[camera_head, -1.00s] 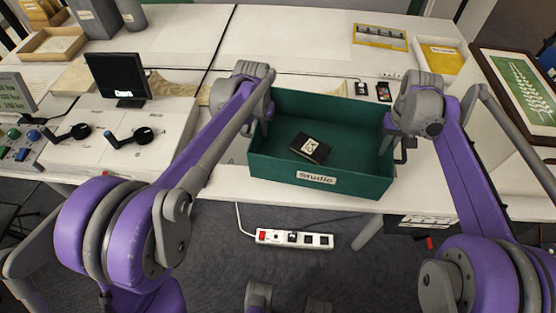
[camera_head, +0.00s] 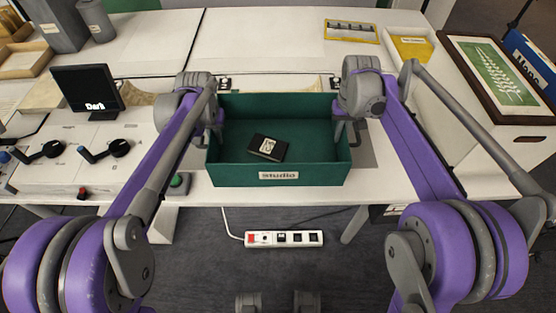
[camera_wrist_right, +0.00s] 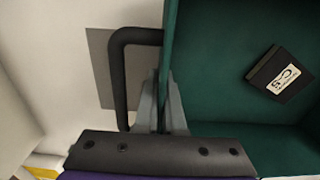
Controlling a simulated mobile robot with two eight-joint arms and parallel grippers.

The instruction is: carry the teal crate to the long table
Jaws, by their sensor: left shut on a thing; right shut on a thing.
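The teal crate (camera_head: 235,174), with a "Studio" label on its front, is at the front edge of the white table. My left gripper (camera_head: 215,124) is shut on its left wall and my right gripper (camera_head: 343,124) on its right wall. In the right wrist view, the right fingers (camera_wrist_right: 163,108) pinch the thin crate wall (camera_wrist_right: 169,50), next to a black handle. A black box with a white label (camera_head: 267,147) lies inside the crate. I cannot tell whether the crate's bottom touches the table.
The white table (camera_head: 270,45) is largely bare behind the crate. A small monitor (camera_head: 88,90) and control levers (camera_head: 105,150) stand left. A yellow-framed tray (camera_head: 351,31) and a framed green picture (camera_head: 494,75) are at right. A power strip (camera_head: 284,238) lies on the floor.

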